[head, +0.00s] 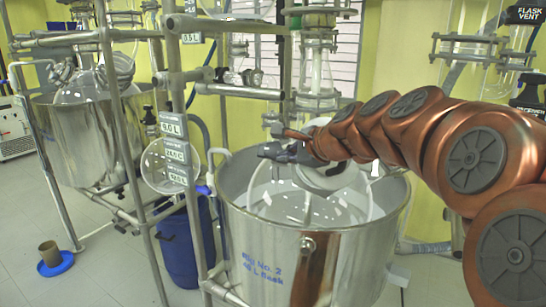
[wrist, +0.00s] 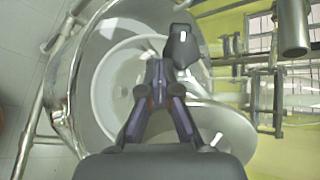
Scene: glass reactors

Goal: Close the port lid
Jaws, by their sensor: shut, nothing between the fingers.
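My gripper (head: 268,151) is shut and empty. It hangs above the open steel bath marked Rig No. 2 (head: 260,245). Below it, a white round neck or lid part (head: 328,182) shows, partly hidden by my wrist. In the wrist view, my gripper (wrist: 155,68) points over a pale round port ring (wrist: 108,72) inside the bath. A dark knob-like piece (wrist: 181,48) is just beyond the fingertips. I cannot tell whether anything touches the gripper.
A metal frame post (head: 183,110) with labels stands left of the bath. Glassware (head: 316,70) on clamps rises behind it. Another steel bath (head: 85,140) and a blue drum (head: 185,240) are to the left. Floor at the lower left is mostly clear.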

